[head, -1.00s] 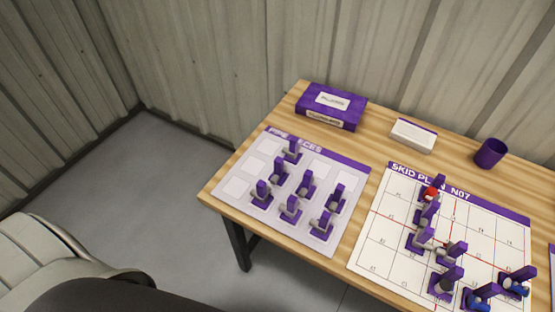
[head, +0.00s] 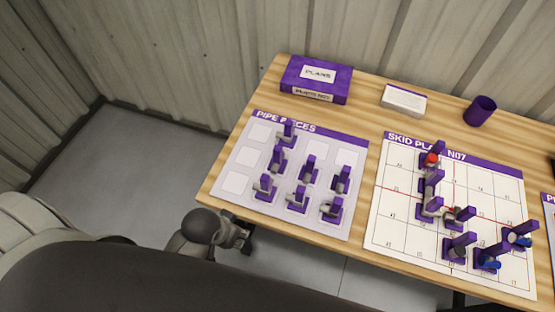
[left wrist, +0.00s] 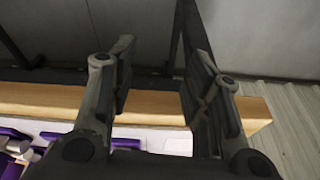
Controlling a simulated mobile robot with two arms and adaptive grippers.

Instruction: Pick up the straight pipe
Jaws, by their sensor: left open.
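The pipe pieces mat (head: 236,182) lies at the left end of the wooden table. Several small grey pipe pieces with upright purple tabs stand on it, such as one at the front left (head: 265,187) and one at the front right (head: 332,208). They are too small to tell which is the straight pipe. My left gripper (head: 242,234) is at the table's front left edge, apart from the pieces. In the left wrist view my left gripper (left wrist: 158,75) is open and empty, with the table edge behind its fingers. My right gripper is out of view.
The skid plan board (head: 392,218), bearing several pieces, lies right of the mat. A purple plans box (head: 316,80), a white box (head: 403,100) and a purple cup (head: 480,110) stand at the back. Floor (head: 130,180) is clear left of the table.

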